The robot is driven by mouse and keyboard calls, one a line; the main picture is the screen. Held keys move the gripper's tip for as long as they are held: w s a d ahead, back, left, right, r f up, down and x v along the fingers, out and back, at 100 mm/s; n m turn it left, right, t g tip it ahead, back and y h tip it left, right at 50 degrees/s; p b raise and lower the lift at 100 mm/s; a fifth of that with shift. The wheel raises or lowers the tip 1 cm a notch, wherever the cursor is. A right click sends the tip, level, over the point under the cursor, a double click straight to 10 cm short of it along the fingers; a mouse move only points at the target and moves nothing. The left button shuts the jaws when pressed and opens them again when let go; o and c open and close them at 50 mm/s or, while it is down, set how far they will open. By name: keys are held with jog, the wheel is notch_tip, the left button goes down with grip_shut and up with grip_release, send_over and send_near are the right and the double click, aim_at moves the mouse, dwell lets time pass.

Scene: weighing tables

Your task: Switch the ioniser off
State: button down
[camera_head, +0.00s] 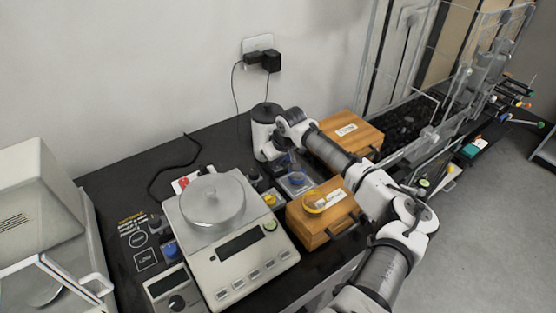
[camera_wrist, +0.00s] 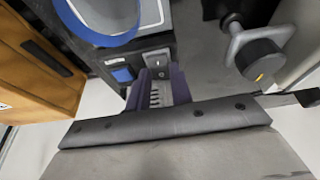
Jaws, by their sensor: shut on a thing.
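My gripper (camera_wrist: 158,82) is shut at a small grey switch (camera_wrist: 157,59) with a dark rocker. The switch sits at the fingertips, on or beside a dark unit (camera_wrist: 148,45) that I take for the ioniser. A blue patch (camera_wrist: 122,74) shows on the dark unit, left of the fingers. How the fingertips meet the rocker and which way it is tipped are not clear. In the head view my gripper (camera_head: 278,166) is low behind the balance, and my arm hides most of the switch area.
The balance (camera_head: 235,268) is at the left. Another wooden box (camera_head: 357,133) is behind. A dark-capped knob (camera_wrist: 260,60) stands right of the fingers.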

jog(key=shift+w+a+r+p, duration=0.25)
jog(key=shift+a+r+p, duration=0.05)
jog(key=shift+a+r, duration=0.1)
jog(key=shift+s+d+f+g, duration=0.25)
jog(key=shift+d+f+g, duration=0.05)
jog(key=shift+f+g, duration=0.2)
jog(key=c, duration=1.2)
grip_release()
jog(key=shift+s+d+h, duration=0.1)
jog(key=shift+d+h, duration=0.05)
jog(key=shift+h, duration=0.15)
jog(key=shift+c, duration=0.2)
jog(key=shift+r, duration=0.55)
jog(key=b+v, duration=0.3)
jog(key=v, duration=0.9)
jog(key=shift+s+r+b, duration=0.2)
jog(key=shift+r+b, duration=0.1)
jog(key=shift+r, duration=0.05)
jog(key=shift+d, duration=0.1)
